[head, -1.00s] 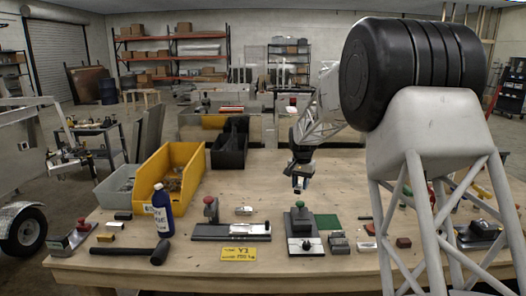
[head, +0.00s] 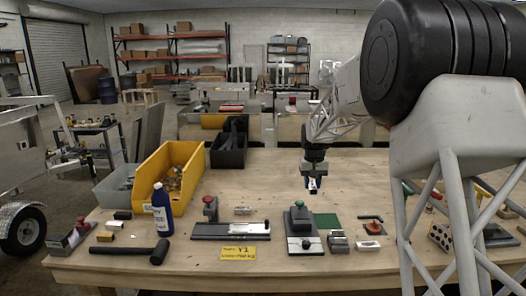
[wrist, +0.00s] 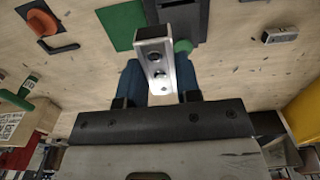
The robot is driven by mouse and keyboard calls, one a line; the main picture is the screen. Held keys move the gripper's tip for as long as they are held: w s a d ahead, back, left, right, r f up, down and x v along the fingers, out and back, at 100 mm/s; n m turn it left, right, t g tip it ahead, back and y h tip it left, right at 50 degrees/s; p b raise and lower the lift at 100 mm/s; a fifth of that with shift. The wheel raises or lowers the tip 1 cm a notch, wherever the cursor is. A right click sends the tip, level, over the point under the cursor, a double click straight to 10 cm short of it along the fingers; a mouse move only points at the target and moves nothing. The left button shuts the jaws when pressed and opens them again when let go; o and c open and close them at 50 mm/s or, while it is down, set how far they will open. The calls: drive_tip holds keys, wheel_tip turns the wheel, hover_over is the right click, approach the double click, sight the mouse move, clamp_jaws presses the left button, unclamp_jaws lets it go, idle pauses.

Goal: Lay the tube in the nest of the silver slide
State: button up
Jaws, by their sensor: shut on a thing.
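My gripper (head: 313,186) is above the table behind the green mat, its dark blue fingers pointing down. In the wrist view the fingers (wrist: 160,84) are shut on a pale metal rectangular tube (wrist: 155,50) with dark round holes in its visible face. The tube is clear of the table. Which part is the nest is too small to tell.
A green mat (head: 327,220) lies right of the green-knob fixture. A small silver piece (head: 243,210) lies behind the silver slide.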

drive_tip(key=shift+w+a, duration=0.1)
hover_over(272, 211)
wheel_tip(272, 211, down, 7)
idle(0.4)
drive_tip(key=shift+f, duration=0.1)
drive_tip(key=shift+f, duration=3)
drive_tip(key=shift+f, duration=1.9)
drive_tip(key=shift+f, duration=0.15)
drive_tip(key=o, duration=0.9)
